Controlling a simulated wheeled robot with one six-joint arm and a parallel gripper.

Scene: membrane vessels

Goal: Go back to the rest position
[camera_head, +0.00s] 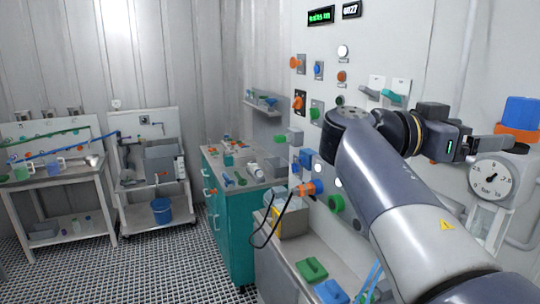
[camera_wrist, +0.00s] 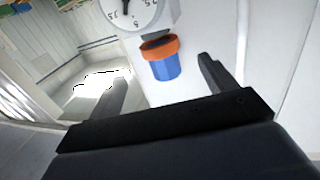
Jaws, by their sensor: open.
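My arm reaches up from the lower right in the head view and bends at the elbow in front of the white wall panel. My gripper (camera_head: 468,144) is at the right, close to a round white pressure gauge (camera_head: 491,179). In the wrist view my gripper (camera_wrist: 162,72) has its two dark fingers spread wide, with nothing held between them. Beyond them are a blue cylinder (camera_wrist: 166,68) with an orange collar (camera_wrist: 158,47) and the gauge (camera_wrist: 128,9). The gap between fingers and cylinder is hard to judge.
The panel carries coloured knobs, valves and a green display (camera_head: 320,16). A teal cabinet (camera_head: 232,228) stands left of my arm. Two benches stand at the far left, with a blue bucket (camera_head: 161,210) on one's lower shelf. The grated floor (camera_head: 150,265) between is clear.

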